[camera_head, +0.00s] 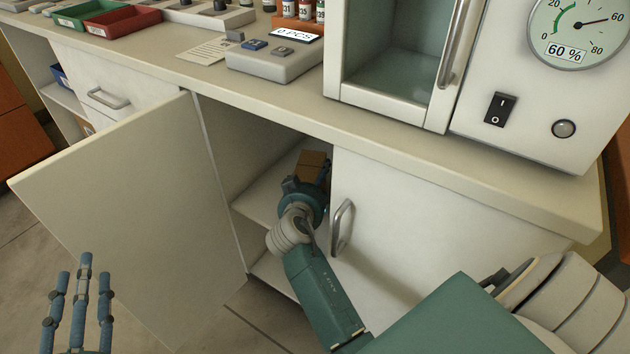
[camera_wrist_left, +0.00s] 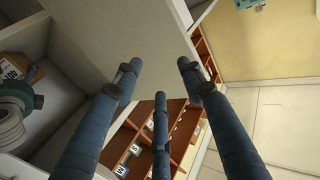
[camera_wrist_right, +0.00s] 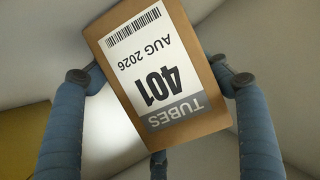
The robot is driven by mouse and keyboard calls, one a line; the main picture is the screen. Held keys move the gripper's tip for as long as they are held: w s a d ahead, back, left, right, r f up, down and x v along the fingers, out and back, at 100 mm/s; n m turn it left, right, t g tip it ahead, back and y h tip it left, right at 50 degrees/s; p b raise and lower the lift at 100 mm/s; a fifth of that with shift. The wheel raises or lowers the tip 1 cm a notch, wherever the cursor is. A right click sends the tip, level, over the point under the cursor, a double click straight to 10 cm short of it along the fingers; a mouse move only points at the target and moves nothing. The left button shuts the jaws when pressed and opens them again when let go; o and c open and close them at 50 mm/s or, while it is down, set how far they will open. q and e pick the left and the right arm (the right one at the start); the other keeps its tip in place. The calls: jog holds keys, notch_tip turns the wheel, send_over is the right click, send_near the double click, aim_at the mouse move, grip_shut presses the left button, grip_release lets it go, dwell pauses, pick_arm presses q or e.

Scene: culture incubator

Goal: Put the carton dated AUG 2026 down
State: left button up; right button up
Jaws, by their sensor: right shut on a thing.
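The brown carton, labelled TUBES 401 and AUG 2026, shows upside down in the right wrist view (camera_wrist_right: 160,65). My right gripper (camera_wrist_right: 160,85) is shut on it, with a finger on each side. In the head view the carton (camera_head: 313,162) is inside the open cupboard, above its shelf (camera_head: 262,198), beyond my right gripper (camera_head: 308,185). I cannot tell whether the carton touches the shelf. It also shows in part in the left wrist view (camera_wrist_left: 17,67). My left gripper (camera_head: 82,275) is open and empty, in front of the open cupboard door.
The cupboard door (camera_head: 125,205) stands swung open to the left. The closed door with a handle (camera_head: 342,228) bounds the opening on the right. The counter (camera_head: 225,85) above holds a grey scale (camera_head: 275,60), a red tray (camera_head: 125,22) and an incubator (camera_head: 540,120).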

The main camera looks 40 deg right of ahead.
pick_arm(q)
jog(key=shift+r, duration=0.15)
pick_arm(e)
jog(key=o, duration=1.3)
pick_arm(q)
jog(key=shift+r+h, duration=0.3)
jog(key=shift+r, duration=0.15)
pick_arm(e)
jog(key=shift+o, duration=0.2)
pick_arm(q)
jog(key=shift+f, duration=0.1)
